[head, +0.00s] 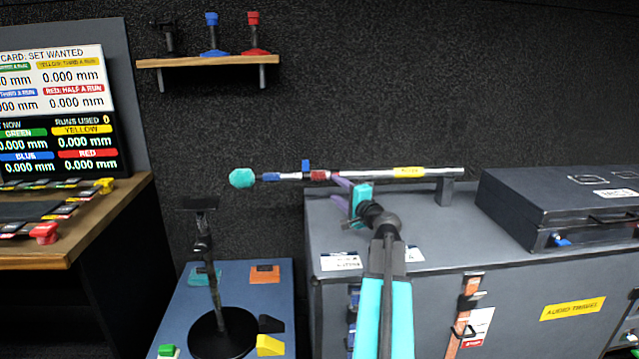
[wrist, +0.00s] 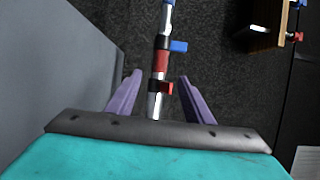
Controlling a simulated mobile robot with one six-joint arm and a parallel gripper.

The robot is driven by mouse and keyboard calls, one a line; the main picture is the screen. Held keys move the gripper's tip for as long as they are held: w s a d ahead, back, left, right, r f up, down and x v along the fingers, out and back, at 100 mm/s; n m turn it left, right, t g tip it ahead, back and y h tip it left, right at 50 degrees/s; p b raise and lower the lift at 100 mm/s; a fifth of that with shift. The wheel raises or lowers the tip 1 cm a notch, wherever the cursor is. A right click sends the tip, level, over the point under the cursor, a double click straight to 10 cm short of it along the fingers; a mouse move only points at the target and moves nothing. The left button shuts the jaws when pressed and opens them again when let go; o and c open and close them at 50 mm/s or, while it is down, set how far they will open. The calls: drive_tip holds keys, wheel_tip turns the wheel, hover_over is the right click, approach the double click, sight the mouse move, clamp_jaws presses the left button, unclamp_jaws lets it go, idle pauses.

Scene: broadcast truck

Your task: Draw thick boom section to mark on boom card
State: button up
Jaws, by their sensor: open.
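The boom (head: 375,173) lies level above the grey case top. It has a teal head at its left end, a blue band, a red band (head: 319,175) and a yellow band (head: 408,172). My gripper (head: 340,183) is at the boom just right of the red band. The wrist view shows its purple fingers open, one on each side of the silver boom (wrist: 154,105), with clear gaps. A red lever (wrist: 163,87) and a blue lever (wrist: 178,46) stick out from the boom. The boom card (head: 52,80) is on the screen at left; its readable figures show 0.000 mm.
A post (head: 445,190) supports the boom's right end. A black stand (head: 212,270) rises from the blue table (head: 190,325) below the boom's left part. A dark case (head: 560,200) sits at right. A wooden shelf (head: 205,62) hangs on the wall.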

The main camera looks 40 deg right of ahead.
sight(321, 178)
drive_tip(key=shift+w, duration=0.1)
idle(0.3)
drive_tip(key=shift+x, duration=6.8)
drive_tip(key=shift+d, duration=0.1)
clamp_jaws()
